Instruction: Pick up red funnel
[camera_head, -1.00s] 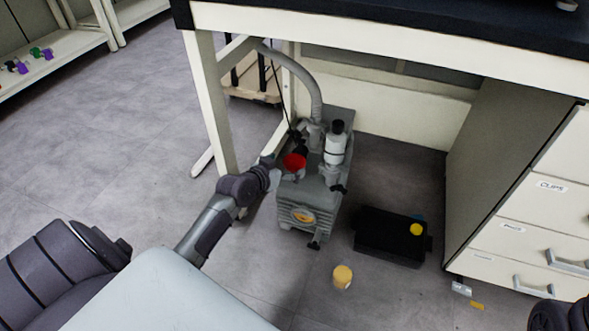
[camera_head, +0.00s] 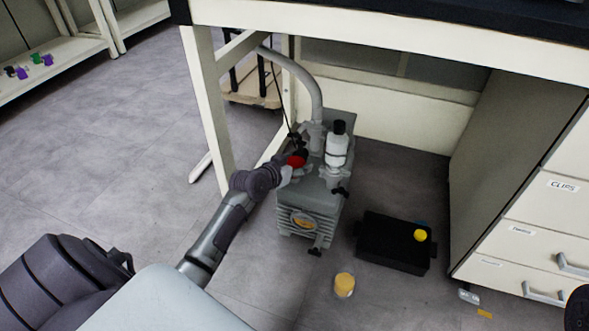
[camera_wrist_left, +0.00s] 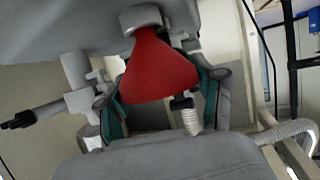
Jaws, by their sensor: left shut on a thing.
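The red funnel (camera_head: 298,161) is on top of the grey pump unit (camera_head: 313,220) under the bench, beside a white bottle-like cylinder (camera_head: 336,150). My left gripper (camera_head: 290,172) is at the funnel and partly covers it in the head view. In the left wrist view the red cone (camera_wrist_left: 157,72) has its narrow end up, at a grey collar (camera_wrist_left: 141,18), and its wide end down. The teal-padded fingers of my left gripper (camera_wrist_left: 163,103) are on either side of the funnel, shut on it. The exact contact is partly hidden.
A hose (camera_head: 312,85) rises behind the pump. A bench leg (camera_head: 207,110) stands left of it. A black case (camera_head: 385,243) with a yellow round item and a yellow-topped jar (camera_head: 344,284) are on the floor. Drawers (camera_head: 540,230) bound the right side.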

